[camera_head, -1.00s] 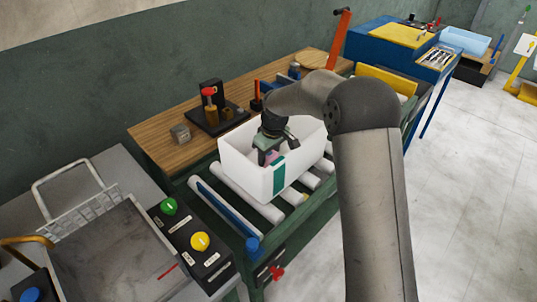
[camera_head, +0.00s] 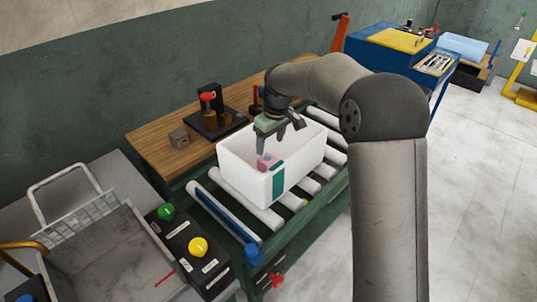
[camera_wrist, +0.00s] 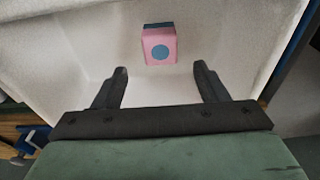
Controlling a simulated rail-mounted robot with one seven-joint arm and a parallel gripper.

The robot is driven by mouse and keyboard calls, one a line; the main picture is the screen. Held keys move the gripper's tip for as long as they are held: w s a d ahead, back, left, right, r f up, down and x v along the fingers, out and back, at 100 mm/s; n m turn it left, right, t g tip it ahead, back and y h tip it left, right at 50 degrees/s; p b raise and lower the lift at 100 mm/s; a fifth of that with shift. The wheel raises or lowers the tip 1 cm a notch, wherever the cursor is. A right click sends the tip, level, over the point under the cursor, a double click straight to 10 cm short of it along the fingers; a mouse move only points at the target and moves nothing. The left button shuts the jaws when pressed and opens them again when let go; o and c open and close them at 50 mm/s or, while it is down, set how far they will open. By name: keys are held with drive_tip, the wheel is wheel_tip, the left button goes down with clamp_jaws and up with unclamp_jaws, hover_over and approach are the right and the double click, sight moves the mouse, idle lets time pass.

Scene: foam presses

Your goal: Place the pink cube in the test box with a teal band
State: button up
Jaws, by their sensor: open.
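The pink cube (camera_head: 264,161) lies inside the white test box (camera_head: 245,187), which has a teal band (camera_head: 278,182) on its front corner. In the wrist view the pink cube (camera_wrist: 159,47) rests on the floor of the white box (camera_wrist: 75,55), with a blue disc on its top face and a dark blue side. My gripper (camera_head: 276,145) is above the box opening, its fingers apart. In the wrist view my gripper (camera_wrist: 162,78) is open and empty, and the cube lies beyond the fingertips, apart from them.
The box stands on a roller conveyor (camera_head: 312,187). Behind it is a wooden bench (camera_head: 165,150) with a dark fixture (camera_head: 213,118) and a small grey block (camera_head: 178,138). A control panel with a green button (camera_head: 166,212) and a yellow button (camera_head: 198,246) stands at the front left.

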drive_tip(key=shift+m+h, duration=0.3)
drive_tip(key=shift+m, duration=0.5)
drive_tip(key=s+d+r, duration=0.1)
drive_tip(key=s, duration=0.1)
drive_tip(key=s+d+r, duration=0.3)
drive_tip(key=s+r, duration=0.1)
drive_tip(key=shift+s+d+r, duration=0.1)
drive_tip(key=shift+d, duration=0.25)
drive_tip(key=s+d+f+m, duration=0.1)
drive_tip(key=s+d, duration=0.3)
drive_tip(key=s, duration=0.5)
drive_tip(key=s+d+f+m, duration=0.2)
drive_tip(key=s+d+m, duration=0.2)
drive_tip(key=s, duration=0.6)
drive_tip(key=s+d+f+m, duration=0.2)
drive_tip(key=s+d, duration=0.3)
drive_tip(key=s, duration=0.5)
drive_tip(key=shift+s+m+g+h, duration=0.15)
drive_tip(key=shift+m+g+h, duration=0.25)
drive_tip(key=shift+m, duration=0.1)
